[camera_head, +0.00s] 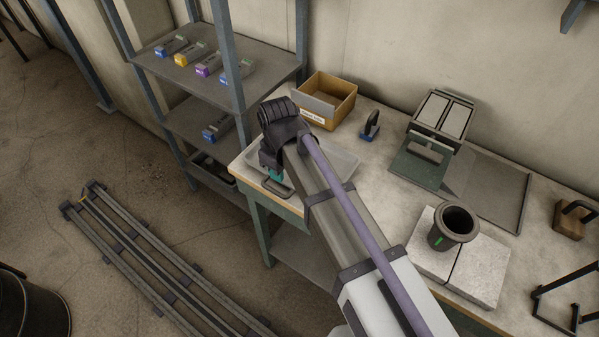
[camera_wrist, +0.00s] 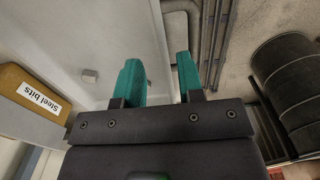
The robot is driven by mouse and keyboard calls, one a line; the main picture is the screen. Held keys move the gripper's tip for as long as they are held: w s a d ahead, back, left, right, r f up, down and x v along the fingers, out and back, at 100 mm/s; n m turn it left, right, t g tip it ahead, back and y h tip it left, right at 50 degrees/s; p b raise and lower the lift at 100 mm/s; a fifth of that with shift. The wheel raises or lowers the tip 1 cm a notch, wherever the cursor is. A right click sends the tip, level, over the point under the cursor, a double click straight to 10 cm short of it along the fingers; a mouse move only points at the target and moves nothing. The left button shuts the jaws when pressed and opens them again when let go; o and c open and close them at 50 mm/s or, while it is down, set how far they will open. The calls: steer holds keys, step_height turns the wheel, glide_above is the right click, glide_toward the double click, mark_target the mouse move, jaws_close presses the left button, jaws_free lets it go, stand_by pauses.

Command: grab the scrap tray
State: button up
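The scrap tray, a shallow pale grey tray (camera_head: 345,161), sits at the left end of the bench, with my arm hiding its middle. A dark handle (camera_head: 281,188) shows at its near left side. My gripper (camera_head: 275,175) is at that side, above the handle; exact contact cannot be told. In the wrist view, my gripper (camera_wrist: 160,78) has its two teal fingers apart. The tray's pale inside (camera_wrist: 95,25) lies to the left, with a small grey block in it. The handle's grey bar (camera_wrist: 196,22) passes close to the right finger, partly hidden.
A box labelled "Steel bits" (camera_wrist: 35,92) stands beside the tray; in the head view the cardboard box (camera_head: 326,98) is behind it. A shelf rack (camera_head: 215,72) stands to the left. A dark crucible (camera_head: 454,226) on pale blocks and a green-based press (camera_head: 430,150) are to the right.

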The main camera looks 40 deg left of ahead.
step_height(320, 180, down, 5)
steer(key=b, duration=0.5)
steer(key=shift+a+f, duration=0.1)
steer(key=shift+f, duration=0.1)
steer(key=shift+r, duration=0.25)
jaws_close()
